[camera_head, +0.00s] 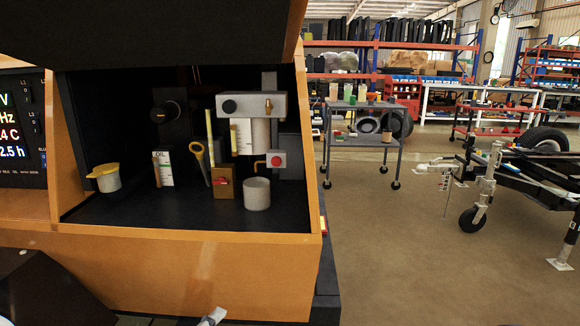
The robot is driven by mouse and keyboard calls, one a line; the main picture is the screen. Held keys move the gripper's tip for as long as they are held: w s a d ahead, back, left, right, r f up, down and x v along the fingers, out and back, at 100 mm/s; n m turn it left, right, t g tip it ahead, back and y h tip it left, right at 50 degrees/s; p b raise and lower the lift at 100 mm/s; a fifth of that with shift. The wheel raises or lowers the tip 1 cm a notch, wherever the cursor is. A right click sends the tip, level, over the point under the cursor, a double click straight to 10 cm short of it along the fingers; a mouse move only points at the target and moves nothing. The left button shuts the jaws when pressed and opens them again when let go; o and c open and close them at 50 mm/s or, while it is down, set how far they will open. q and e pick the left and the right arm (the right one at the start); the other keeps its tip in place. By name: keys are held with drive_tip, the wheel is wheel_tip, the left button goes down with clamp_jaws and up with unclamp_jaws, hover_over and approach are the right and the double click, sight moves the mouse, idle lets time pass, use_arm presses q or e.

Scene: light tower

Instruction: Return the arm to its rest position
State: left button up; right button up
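Neither of my grippers can be made out in the head view. A small pale grey piece (212,317) shows at the bottom edge, too cut off to identify. The orange light tower cabinet (190,270) stands open on the left, its dark lid raised above the bay. On the bay floor are a grey cup with a yellow rim (106,178), a white card marked OIL (162,169), a brown box with a red part (225,188) and a grey cylindrical cup (257,193). No gripper touches any of them.
A display panel (20,125) is at the far left. A dark sloped shape (45,290) fills the lower left corner. A grey wheeled cart (360,140) and a trailer frame (500,180) stand to the right. The brown floor (420,260) between them is clear.

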use_arm(q)
drive_tip(key=s+d+f+m+g+p, duration=0.1)
drive_tip(key=s+f+m+g+p, duration=0.2)
drive_tip(key=s+f, duration=0.45)
drive_tip(key=s+d+f+m+g, duration=0.1)
drive_tip(key=s+f+m+g, duration=0.3)
drive_tip(key=s, duration=0.7)
drive_tip(key=s+a+m+g+y+p, duration=0.1)
drive_tip(key=s+a+g, duration=0.3)
drive_tip(key=s, duration=0.7)
drive_tip(key=s+a+m+g+y+p, duration=0.2)
drive_tip(key=s+a+m+g, duration=0.2)
drive_tip(key=s+a, duration=0.3)
drive_tip(key=s+g, duration=0.1)
drive_tip(key=s, duration=0.4)
drive_tip(key=shift+s+f, duration=0.2)
drive_tip(key=shift+f, duration=0.05)
use_arm(e)
drive_tip(key=w+r+t, duration=0.2)
drive_tip(key=w+r, duration=0.5)
drive_tip(key=r, duration=0.1)
drive_tip(key=shift+w+t, duration=0.25)
drive_tip(key=shift+t, duration=0.15)
